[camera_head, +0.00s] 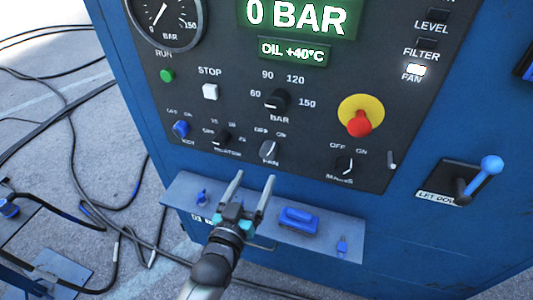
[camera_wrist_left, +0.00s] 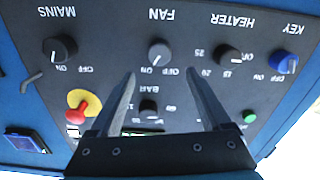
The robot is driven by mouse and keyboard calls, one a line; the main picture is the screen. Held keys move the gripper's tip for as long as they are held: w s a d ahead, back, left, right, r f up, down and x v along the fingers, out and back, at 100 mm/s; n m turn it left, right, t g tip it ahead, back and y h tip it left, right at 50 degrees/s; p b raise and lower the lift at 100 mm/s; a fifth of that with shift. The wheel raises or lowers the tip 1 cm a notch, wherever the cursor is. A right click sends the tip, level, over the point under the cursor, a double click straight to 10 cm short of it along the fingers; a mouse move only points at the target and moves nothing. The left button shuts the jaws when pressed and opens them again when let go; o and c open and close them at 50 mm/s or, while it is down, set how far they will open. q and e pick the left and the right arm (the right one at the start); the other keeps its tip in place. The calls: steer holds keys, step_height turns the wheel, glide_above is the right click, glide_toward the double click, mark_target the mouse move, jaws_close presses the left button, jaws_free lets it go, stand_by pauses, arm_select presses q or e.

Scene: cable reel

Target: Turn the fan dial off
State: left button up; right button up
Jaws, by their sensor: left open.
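The FAN lamp (camera_head: 416,70) is lit white. In the left wrist view the dial (camera_wrist_left: 158,53) appears upside down, just beyond the fingertips and roughly centred between them. My left gripper (camera_head: 251,180) is open and empty, just below the dial and apart from it; its fingers (camera_wrist_left: 158,76) point at the panel. My right gripper is not in view.
The heater knob (camera_head: 221,138) and blue key switch (camera_head: 181,129) are left of the dial; the mains knob (camera_head: 344,165) and red emergency button (camera_head: 359,122) are right. A grey shelf (camera_head: 335,229) with a blue object (camera_head: 298,219) juts out below. Black cables (camera_head: 88,170) lie on the floor.

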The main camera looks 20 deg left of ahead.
mark_target(267, 154)
arm_select(q)
steer(key=w, duration=0.9)
steer(key=shift+w+d+b, duration=0.2)
steer(key=shift+w+b, duration=0.1)
steer(key=shift+b, duration=0.05)
steer(key=shift+c, duration=0.3)
jaws_close()
